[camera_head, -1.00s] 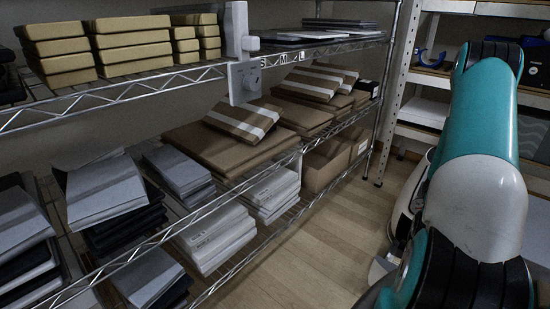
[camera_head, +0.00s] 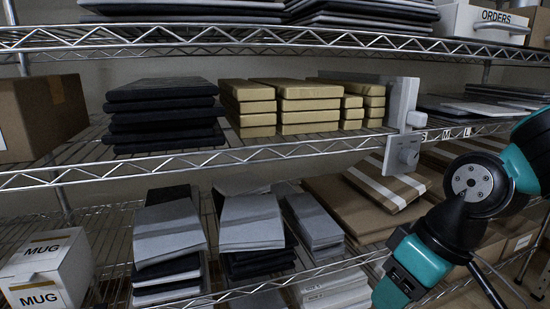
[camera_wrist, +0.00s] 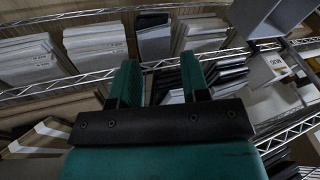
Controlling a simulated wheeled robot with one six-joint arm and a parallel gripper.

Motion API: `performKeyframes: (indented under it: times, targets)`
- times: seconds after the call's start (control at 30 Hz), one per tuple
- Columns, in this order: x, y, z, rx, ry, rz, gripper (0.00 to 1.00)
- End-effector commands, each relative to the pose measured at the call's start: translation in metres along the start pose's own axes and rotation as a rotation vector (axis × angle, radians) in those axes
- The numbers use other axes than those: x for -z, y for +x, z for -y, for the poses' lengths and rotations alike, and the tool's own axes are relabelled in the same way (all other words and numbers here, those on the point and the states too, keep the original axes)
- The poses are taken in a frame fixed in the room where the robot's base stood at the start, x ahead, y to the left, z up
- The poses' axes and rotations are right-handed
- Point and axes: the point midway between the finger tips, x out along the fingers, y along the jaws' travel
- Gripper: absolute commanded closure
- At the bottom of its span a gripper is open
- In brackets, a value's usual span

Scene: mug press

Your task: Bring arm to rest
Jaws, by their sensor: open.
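My arm shows at the right of the head view, teal and black, bent in front of the wire shelf. Its black wrist joint (camera_head: 470,187) is at the level of the shelf with brown packages. My gripper (camera_wrist: 160,75) shows in the wrist view with two teal fingers standing apart and nothing between them. Past the fingers are the shelf's wire rail and stacks of folded grey and white goods. The fingertips cannot be made out in the head view.
The wire shelf rail (camera_head: 210,160) runs across the head view. Mug boxes (camera_head: 50,270) stand at lower left, yellow boxes (camera_head: 300,105) and a dark stack (camera_head: 163,115) on the middle shelf. A grey bracket (camera_head: 402,115) juts from the rail near my arm. Brown packages (camera_head: 385,185) lie behind it.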

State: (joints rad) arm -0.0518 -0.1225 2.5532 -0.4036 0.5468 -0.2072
Motion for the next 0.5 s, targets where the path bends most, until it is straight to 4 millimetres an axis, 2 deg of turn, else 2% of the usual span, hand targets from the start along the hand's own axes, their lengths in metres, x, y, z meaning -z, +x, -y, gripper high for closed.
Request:
performKeyframes:
  times: [0.03,0.1,0.23,0.3,0.5]
  targets:
    - [-0.003,-0.009,0.021,0.017,-0.033,0.010,0.58]
    - [-0.010,-0.018,0.047,0.040,-0.063,0.033,0.58]
    - [-0.030,-0.037,0.088,0.070,-0.120,0.080,0.58]
    - [-0.021,-0.057,0.088,0.067,-0.100,0.081,0.58]
    - [-0.010,-0.096,0.098,0.067,-0.100,0.079,0.58]
